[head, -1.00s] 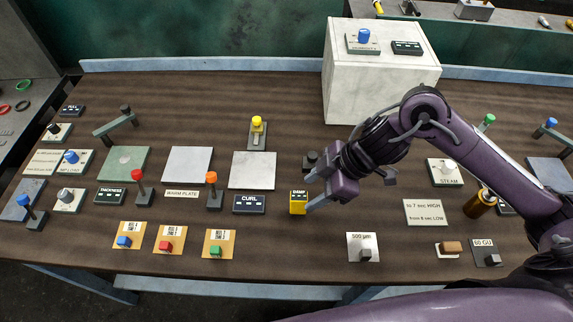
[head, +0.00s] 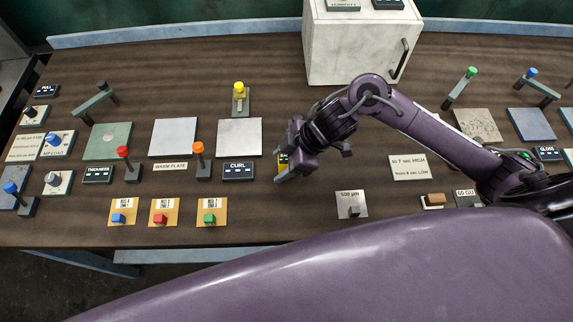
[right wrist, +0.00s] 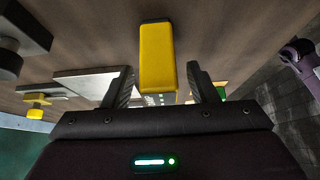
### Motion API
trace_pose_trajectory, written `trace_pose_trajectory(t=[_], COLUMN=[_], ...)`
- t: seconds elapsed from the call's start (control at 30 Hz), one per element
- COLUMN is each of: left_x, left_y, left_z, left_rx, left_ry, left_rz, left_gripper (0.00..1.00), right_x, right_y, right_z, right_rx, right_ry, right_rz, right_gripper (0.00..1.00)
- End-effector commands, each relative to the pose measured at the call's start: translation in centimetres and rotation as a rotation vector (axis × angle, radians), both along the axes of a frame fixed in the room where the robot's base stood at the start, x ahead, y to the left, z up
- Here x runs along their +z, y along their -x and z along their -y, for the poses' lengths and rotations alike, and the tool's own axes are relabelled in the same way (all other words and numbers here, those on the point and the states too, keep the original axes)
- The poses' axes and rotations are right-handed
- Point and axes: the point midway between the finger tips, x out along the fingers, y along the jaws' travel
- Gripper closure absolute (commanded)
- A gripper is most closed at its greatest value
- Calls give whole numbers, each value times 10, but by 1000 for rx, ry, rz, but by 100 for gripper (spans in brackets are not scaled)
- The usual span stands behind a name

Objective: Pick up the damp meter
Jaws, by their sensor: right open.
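The damp meter (head: 282,161) is a small yellow block on the brown table, right of the CURL display (head: 238,171). In the head view my right gripper covers much of it, and only a yellow part shows. In the right wrist view the yellow damp meter (right wrist: 157,57) stands between the two dark fingers, with a gap visible on each side. My right gripper (head: 288,157) is open around it; its fingers also show in the right wrist view (right wrist: 157,84). My left gripper is not in view.
A grey plate (head: 239,138) and a yellow-knobbed lever (head: 240,97) are left of and behind the gripper. A white cabinet (head: 350,45) stands at the back. Button cards (head: 211,212) are at front left, and a 500 µm block (head: 352,205) is at front right. The table between them is clear.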

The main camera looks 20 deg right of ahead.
Motion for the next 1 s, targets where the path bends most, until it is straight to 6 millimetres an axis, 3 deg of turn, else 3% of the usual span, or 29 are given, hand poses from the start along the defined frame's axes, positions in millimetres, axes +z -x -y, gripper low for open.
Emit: trace_pose_trajectory(t=[0.07, 0.47, 0.77, 1.0], left_x=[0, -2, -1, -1], left_y=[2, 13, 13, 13], left_z=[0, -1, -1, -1], left_rx=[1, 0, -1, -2], left_ry=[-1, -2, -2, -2], left_rz=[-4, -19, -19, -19], left_gripper=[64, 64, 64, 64], right_x=[0, 0, 3, 26], right_y=[0, 0, -1, -2], right_z=[0, 0, 0, 0], right_rx=[0, 0, 0, 1], right_ry=[0, -1, -2, -3], right_rz=[0, 0, 2, 8], right_gripper=[49, 100, 100, 100])
